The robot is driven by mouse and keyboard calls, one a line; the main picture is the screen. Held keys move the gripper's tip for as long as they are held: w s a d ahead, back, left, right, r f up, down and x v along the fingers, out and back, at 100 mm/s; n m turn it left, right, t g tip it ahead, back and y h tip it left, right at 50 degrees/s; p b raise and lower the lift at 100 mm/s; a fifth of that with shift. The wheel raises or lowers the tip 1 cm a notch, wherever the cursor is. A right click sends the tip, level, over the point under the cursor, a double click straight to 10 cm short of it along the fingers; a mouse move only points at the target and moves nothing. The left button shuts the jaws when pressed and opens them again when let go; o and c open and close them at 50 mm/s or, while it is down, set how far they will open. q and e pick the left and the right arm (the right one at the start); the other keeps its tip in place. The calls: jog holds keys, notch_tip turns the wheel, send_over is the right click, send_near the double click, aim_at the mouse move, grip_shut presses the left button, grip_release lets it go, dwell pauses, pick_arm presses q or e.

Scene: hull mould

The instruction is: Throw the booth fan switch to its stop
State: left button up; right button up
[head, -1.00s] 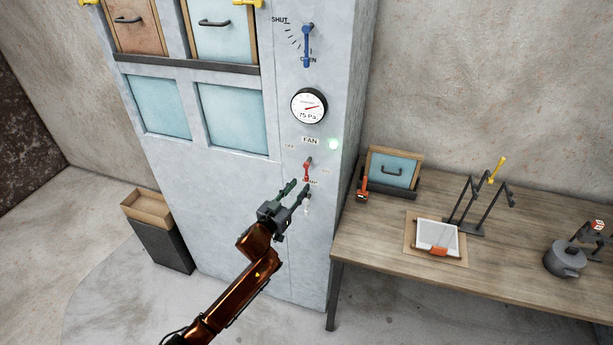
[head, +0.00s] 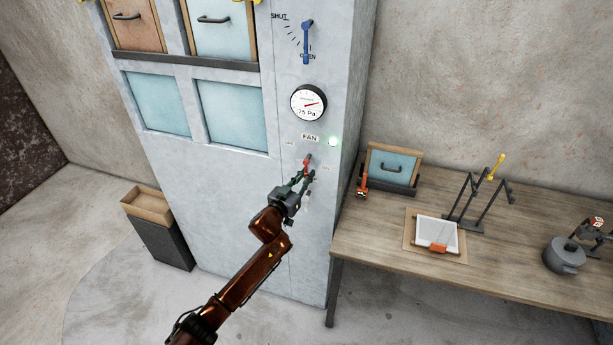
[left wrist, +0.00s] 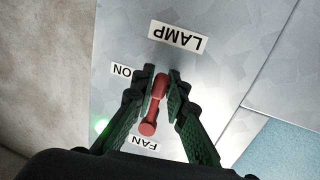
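The booth fan switch is a red lever (head: 307,161) on the grey cabinet front below the FAN label. In the left wrist view the red lever (left wrist: 154,105) has its knob end toward the FAN label and lies between the fingers. My left gripper (head: 304,177) is in front of the switch, its fingers one on each side of the lever. In the left wrist view the fingers (left wrist: 163,72) are part open, with a gap between the lever and the right-hand finger. My right gripper is out of view.
A green light (head: 333,141) is lit beside the FAN label. A gauge (head: 308,103) and a blue lever (head: 307,42) are above. A wooden table (head: 380,235) with a tray (head: 437,234), a rack and a pot (head: 564,256) stands to the right.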

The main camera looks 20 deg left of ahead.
pick_arm(q)
grip_shut()
dwell(0.4)
